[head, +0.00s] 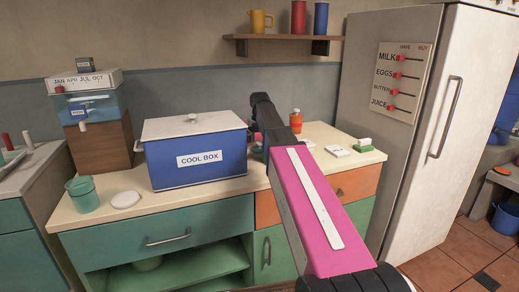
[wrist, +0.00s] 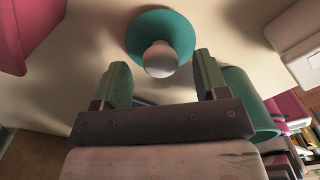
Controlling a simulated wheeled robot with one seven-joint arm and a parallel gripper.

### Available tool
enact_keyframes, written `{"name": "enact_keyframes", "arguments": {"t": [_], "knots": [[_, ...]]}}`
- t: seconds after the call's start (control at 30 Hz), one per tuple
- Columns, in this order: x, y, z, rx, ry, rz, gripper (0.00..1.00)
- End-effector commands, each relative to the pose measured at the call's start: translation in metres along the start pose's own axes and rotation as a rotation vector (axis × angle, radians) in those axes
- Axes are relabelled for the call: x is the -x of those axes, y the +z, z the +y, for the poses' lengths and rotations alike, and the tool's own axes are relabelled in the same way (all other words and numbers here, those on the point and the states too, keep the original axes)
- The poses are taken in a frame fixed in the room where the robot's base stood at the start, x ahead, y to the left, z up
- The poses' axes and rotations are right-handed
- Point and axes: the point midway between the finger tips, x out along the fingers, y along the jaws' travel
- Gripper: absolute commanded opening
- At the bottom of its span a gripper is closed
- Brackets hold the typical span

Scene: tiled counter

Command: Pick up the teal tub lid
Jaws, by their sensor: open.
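In the wrist view a round teal lid (wrist: 180,27) with a pale round knob (wrist: 160,59) lies on the pale counter. My gripper (wrist: 160,68) is open, and its two green-padded fingers stand apart on either side of the knob, with nothing held. A teal tub (wrist: 247,105) stands just right of the right finger, partly hidden by it. In the head view a teal tub (head: 82,196) stands at the counter's left front, with a pale round disc (head: 125,200) lying beside it. No teal lid is clear there, and my gripper's fingers are hidden.
A blue cool box (head: 195,160) with a white lid stands mid-counter. A drinks dispenser on a wooden block (head: 100,145) is behind the tub. An orange bottle (head: 295,120) and small items stand at the right. In the wrist view a pink block (wrist: 25,30) fills the upper left corner.

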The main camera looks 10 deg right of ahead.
Motion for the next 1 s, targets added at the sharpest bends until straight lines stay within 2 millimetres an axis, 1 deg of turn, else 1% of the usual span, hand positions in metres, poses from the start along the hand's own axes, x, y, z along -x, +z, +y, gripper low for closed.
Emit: {"name": "enact_keyframes", "arguments": {"t": [0.03, 0.1, 0.33, 0.37, 0.4, 0.5, 0.83, 0.93, 1.0], "knots": [[-0.006, -0.001, -0.001, 0.0, -0.001, 0.001, 0.67], [-0.012, 0.0, 0.0, 0.0, 0.0, 0.0, 0.67], [-0.013, 0.0, 0.0, 0.0, 0.001, -0.001, 0.67], [-0.013, 0.0, 0.0, 0.0, 0.001, -0.001, 0.57], [-0.013, 0.0, 0.0, 0.0, 0.001, -0.001, 0.44], [-0.013, 0.0, 0.0, 0.0, 0.001, -0.001, 0.14], [-0.011, 0.0, 0.0, 0.0, 0.001, -0.001, 0.14], [-0.003, 0.001, 0.0, 0.0, 0.001, -0.001, 0.14], [0.006, 0.001, 0.0, 0.0, 0.001, -0.001, 0.14]]}}
